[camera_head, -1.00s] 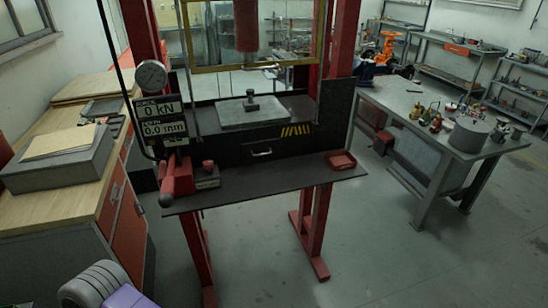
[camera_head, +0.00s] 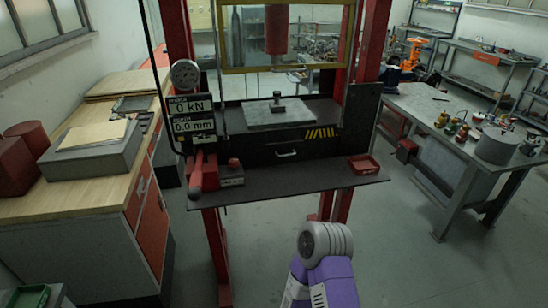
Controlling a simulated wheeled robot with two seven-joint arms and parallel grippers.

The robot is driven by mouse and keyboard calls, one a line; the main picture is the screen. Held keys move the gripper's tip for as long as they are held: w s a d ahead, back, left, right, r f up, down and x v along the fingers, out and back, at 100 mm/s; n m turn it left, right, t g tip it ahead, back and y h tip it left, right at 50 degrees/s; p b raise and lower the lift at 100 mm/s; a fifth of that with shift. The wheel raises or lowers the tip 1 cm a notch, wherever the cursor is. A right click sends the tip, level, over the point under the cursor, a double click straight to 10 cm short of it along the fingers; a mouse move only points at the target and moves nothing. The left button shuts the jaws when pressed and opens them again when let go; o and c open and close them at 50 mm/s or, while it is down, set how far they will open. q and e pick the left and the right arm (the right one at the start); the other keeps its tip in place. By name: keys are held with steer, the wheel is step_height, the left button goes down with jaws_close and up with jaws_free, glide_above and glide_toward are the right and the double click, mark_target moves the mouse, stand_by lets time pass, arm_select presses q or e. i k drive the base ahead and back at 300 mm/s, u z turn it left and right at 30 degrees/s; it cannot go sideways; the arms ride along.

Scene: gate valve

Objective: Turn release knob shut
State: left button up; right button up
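A red release knob (camera_head: 234,163) stands on a small dark block (camera_head: 230,177) at the left of the press's dark shelf (camera_head: 290,181). A thick red handle (camera_head: 196,172) is just left of it, below the force and depth displays. The knob is too small to tell how far it is turned. A purple and grey part of one of my arms shows at the bottom centre, well in front of the shelf and apart from the knob. No gripper fingers are visible.
The red press frame (camera_head: 372,60) holds a steel plate (camera_head: 278,113) on its bed. A small red tray (camera_head: 363,167) sits at the shelf's right. A wooden-topped bench (camera_head: 100,195) stands left, a metal table (camera_head: 455,130) right. Floor in front is mostly clear.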

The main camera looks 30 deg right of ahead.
mark_target(234, 163)
steer(key=z, duration=0.05)
steer(key=i, duration=1)
